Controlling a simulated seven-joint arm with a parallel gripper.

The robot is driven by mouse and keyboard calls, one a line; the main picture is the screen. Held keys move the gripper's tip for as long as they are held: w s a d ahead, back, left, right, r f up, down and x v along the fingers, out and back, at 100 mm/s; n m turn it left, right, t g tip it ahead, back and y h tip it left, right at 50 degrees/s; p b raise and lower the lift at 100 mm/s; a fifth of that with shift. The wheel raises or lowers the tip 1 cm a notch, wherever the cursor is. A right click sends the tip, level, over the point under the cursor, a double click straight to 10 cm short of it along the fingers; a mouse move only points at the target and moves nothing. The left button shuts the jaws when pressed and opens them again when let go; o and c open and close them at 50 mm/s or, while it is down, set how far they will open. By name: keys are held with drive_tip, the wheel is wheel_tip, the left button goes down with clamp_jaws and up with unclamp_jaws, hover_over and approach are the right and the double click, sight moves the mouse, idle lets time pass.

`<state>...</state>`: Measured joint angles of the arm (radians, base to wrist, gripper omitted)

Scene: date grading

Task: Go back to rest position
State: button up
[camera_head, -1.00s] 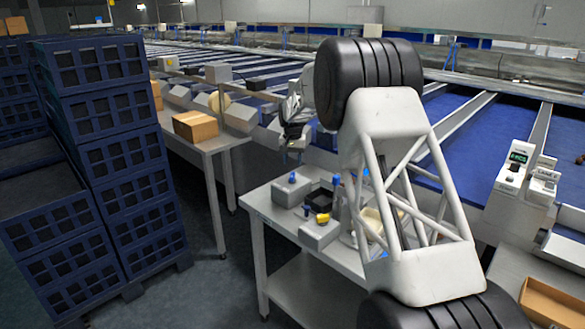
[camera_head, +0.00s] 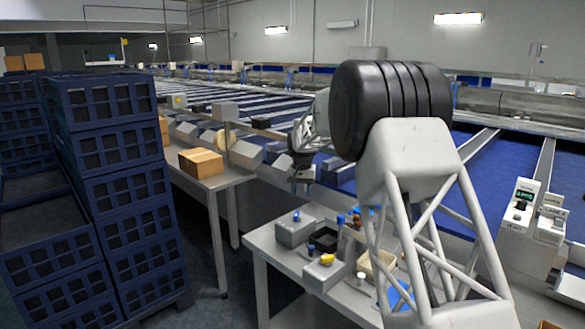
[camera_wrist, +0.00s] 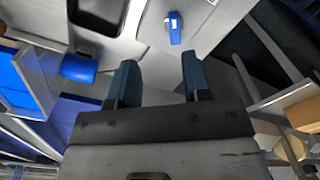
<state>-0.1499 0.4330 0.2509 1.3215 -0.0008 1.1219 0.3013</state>
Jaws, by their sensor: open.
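My gripper (camera_wrist: 158,82) shows in the wrist view with its two dark blue fingers spread apart and nothing between them. My white lattice arm link and black joint fill the right middle of the head view and hide part of the table.
On the table are grey blocks (camera_head: 294,230) with blue knobs, a dark tray (camera_head: 324,240), a yellow piece (camera_head: 327,259) and a beige container (camera_head: 378,268). Stacked blue crates (camera_head: 118,180) stand at left. A cardboard box (camera_head: 201,163) sits on another table. Blue conveyor lanes (camera_head: 480,195) lie behind.

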drive_tip(key=s+d+r, duration=0.3)
drive_tip(key=s+r, duration=0.2)
drive_tip(key=s, duration=0.6)
drive_tip(key=s+d+r+t, duration=0.1)
drive_tip(key=s+d+r, duration=0.35)
drive_tip(key=s, duration=0.65)
drive_tip(key=s+d+r, duration=0.3)
drive_tip(key=s+r, duration=0.2)
drive_tip(key=s, duration=0.6)
drive_tip(key=s+d+f, duration=0.1)
drive_tip(key=s+f, duration=0.1)
drive_tip(key=s, duration=0.9)
drive_tip(key=s+d+f+n+t, duration=0.1)
drive_tip(key=s+d+f, duration=0.1)
drive_tip(key=s, duration=1)
drive_tip(key=s+d+f, duration=0.1)
drive_tip(key=s+f, duration=0.2)
drive_tip(key=s, duration=0.8)
drive_tip(key=shift+s+d+n, duration=0.3)
